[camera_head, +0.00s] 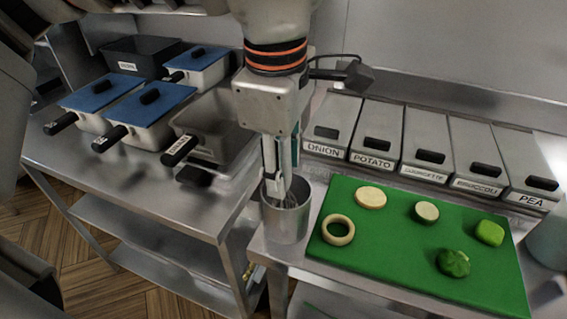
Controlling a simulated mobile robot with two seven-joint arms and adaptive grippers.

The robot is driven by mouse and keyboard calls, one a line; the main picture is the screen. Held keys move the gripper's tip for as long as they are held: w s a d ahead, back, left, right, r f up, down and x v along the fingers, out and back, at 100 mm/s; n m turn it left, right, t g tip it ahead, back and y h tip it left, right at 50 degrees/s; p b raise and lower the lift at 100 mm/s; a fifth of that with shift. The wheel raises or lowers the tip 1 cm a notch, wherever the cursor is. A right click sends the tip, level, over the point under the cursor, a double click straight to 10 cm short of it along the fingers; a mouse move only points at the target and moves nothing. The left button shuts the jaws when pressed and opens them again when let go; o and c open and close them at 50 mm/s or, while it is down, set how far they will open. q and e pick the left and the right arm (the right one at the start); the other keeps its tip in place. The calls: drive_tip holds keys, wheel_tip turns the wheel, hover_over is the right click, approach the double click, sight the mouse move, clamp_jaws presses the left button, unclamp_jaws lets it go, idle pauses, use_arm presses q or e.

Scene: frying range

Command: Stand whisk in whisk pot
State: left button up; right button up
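The whisk pot (286,223) is a grey metal cylinder standing upright on the steel counter, left of the green board. The whisk's wire end (291,202) is inside the pot's mouth. Its handle is mostly hidden by my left gripper (279,186), which points down over the pot with its fingertips at the rim. The fingers are close together around the handle and look shut on it. Whether the whisk touches the pot's bottom is hidden. My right gripper is not in view.
A green cutting board (400,281) with several vegetable pieces lies right of the pot. Labelled bins, including the onion bin (332,122), line the back. Blue-lidded pans (150,103) and an open steel pan (225,122) stand to the left. A gap separates the two counters.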

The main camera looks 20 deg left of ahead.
use_arm(q)
drive_tip(key=r, duration=0.4)
drive_tip(key=s+r, duration=0.1)
drive_tip(key=r, duration=0.7)
drive_tip(key=shift+s, duration=0.2)
